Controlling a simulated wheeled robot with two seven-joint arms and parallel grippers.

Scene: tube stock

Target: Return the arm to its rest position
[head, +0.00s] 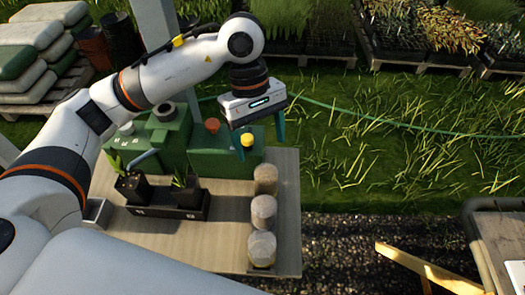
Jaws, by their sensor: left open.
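My left arm (165,75) comes in from the left and reaches over the wooden table (225,240). Its gripper (260,146) points down with its teal fingers apart, above the far right part of the table. A green box-like unit (185,150) stands at the back of the table, with an orange cap (212,125) and a yellow cap (247,140). The yellow cap shows close to the left finger; I cannot tell whether they touch. I see nothing held between the fingers. My right gripper is out of view.
A black tray (165,211) with potted seedlings (186,190) stands mid-table. Several tan cylinders (262,212) line the right edge. Grass (400,130) lies beyond. A wooden bar (430,268) and another table (505,240) are at the lower right. The front middle of the table is clear.

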